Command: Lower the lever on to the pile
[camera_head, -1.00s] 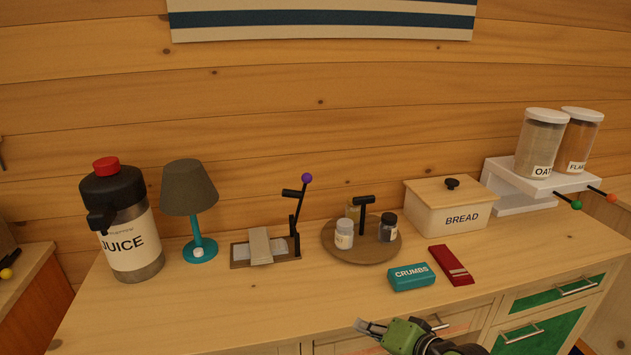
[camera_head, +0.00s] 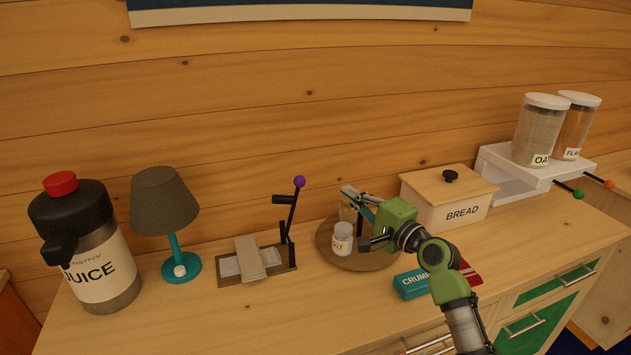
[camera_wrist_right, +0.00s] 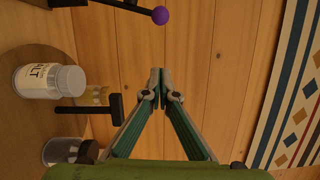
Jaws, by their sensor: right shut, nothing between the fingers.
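The lever (camera_head: 292,212) is a black upright arm with a purple knob on top and a short black side piece. It stands raised at the right end of a dark flat base (camera_head: 231,281). The pile (camera_head: 250,260), pale and topped by a beige strip, lies on that base. The knob also shows in the right wrist view (camera_wrist_right: 160,15). My right gripper (camera_head: 346,192) is shut and empty, over the round tray to the right of the lever and apart from it. Its closed fingertips also show in the right wrist view (camera_wrist_right: 160,74). My left gripper is not in view.
The round wooden tray (camera_head: 326,250) holds a salt jar (camera_head: 342,241) and other items, partly hidden by my right arm. A teal lamp (camera_head: 177,235) and juice dispenser (camera_head: 84,250) stand left. A bread box (camera_head: 440,205) and crumbs box (camera_head: 410,284) stand right.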

